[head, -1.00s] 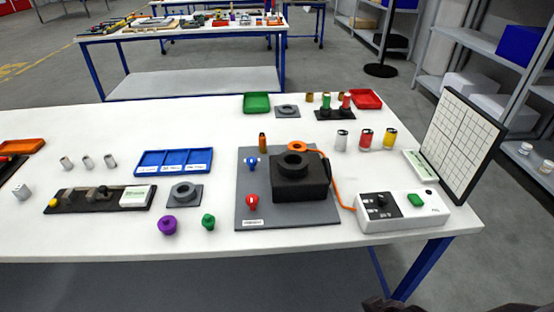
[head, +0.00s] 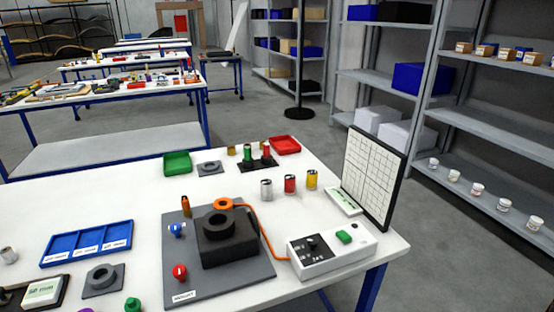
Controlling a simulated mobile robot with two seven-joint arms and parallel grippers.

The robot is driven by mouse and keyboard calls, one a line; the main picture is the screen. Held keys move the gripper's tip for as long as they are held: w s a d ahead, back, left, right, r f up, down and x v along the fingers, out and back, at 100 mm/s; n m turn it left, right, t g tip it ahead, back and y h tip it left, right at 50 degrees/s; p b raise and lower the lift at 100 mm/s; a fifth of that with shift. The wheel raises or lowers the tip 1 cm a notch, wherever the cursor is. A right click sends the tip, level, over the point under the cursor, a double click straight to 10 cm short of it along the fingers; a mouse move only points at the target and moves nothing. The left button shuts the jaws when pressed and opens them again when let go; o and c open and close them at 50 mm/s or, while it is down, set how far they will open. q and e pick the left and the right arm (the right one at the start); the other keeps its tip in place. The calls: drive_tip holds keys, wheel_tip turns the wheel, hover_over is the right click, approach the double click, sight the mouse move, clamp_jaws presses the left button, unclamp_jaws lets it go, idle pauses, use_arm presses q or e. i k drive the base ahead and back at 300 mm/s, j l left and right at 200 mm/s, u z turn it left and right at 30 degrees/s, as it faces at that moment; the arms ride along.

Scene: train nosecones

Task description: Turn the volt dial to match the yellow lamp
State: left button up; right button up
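A white control box (head: 335,262) sits near the right edge of the white table. Its black panel holds a small dark knob (head: 311,244), which looks like the volt dial; its pointer and markings are too small to read. A green button (head: 344,237) is beside the panel. No lit yellow lamp can be made out. A yellow-banded cylinder (head: 311,180) stands upright behind the box; I cannot tell whether it is the lamp. Neither gripper is in view.
An orange cable runs from an orange ring (head: 223,204) by the black block (head: 228,246) to the box. A gridded board (head: 372,178) stands behind the box. Blue tray (head: 88,243), green tray (head: 177,163) and red tray (head: 285,145) lie on the table. Shelves stand at right.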

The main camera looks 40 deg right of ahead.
sight(313, 241)
drive_tip(key=l+z, duration=0.3)
drive_tip(key=i+l+z, duration=0.15)
drive_tip(key=l+z, duration=0.2)
drive_tip(key=i+l+z, duration=0.1)
drive_tip(key=l+z, duration=0.2)
